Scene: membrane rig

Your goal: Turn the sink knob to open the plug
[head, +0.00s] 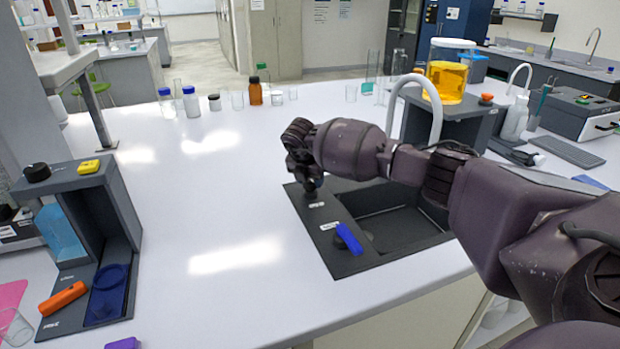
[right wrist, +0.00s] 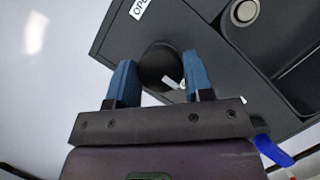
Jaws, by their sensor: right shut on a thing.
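The dark sink (head: 345,265) is set into the white bench. Its round black knob (right wrist: 158,62) sits on the rim beside a white label (right wrist: 140,8) that starts with "OP". My right gripper (right wrist: 161,82) has its two blue fingers on either side of the knob and is shut on it. In the head view my right gripper (head: 311,183) is over the sink's left rim and hides most of the knob. The round plug (right wrist: 245,12) lies in the basin, seen at the top of the right wrist view. My left gripper is not in view.
A blue lever (head: 349,238) stands on the sink's front rim. A white curved tap (head: 436,108) rises behind the basin. Bottles and beakers (head: 256,92) line the back. A grey dispenser (head: 118,200) stands at left. The bench between is clear.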

